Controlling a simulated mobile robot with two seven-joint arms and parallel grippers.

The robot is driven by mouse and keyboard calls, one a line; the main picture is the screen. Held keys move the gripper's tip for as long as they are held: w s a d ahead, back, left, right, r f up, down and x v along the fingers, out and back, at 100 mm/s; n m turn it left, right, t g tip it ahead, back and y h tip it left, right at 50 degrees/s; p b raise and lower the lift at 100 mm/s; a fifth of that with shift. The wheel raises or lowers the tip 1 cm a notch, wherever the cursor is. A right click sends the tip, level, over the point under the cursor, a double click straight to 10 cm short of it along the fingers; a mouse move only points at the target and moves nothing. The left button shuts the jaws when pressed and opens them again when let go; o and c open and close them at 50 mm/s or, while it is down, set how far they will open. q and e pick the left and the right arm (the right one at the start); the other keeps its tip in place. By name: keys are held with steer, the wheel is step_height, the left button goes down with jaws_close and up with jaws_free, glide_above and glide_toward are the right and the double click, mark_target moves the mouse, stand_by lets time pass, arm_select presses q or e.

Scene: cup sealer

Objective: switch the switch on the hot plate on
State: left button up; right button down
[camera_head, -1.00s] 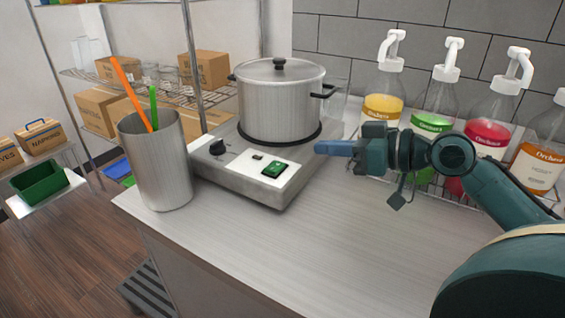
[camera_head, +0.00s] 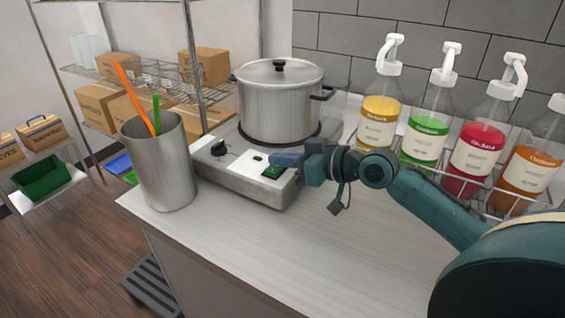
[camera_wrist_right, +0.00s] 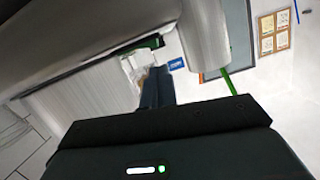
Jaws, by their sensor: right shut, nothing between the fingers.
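The hot plate (camera_head: 233,179) is a grey metal box on the counter with a lidded steel pot (camera_head: 279,106) on top. Its front panel has a black knob (camera_head: 217,147) and a green switch (camera_head: 272,171). In the right wrist view the shut fingers (camera_wrist_right: 157,86) reach forward. My left gripper is not in view.
A steel cup (camera_head: 163,170) with an orange and a green stick stands left of the hot plate. Several pump bottles stand in a wire rack (camera_head: 473,184) at the right, behind my right arm. The counter's front (camera_head: 240,245) is clear.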

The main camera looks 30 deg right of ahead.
steer(key=shift+a+f, duration=0.1)
steer(key=shift+f, duration=0.65)
steer(key=shift+s, duration=0.1)
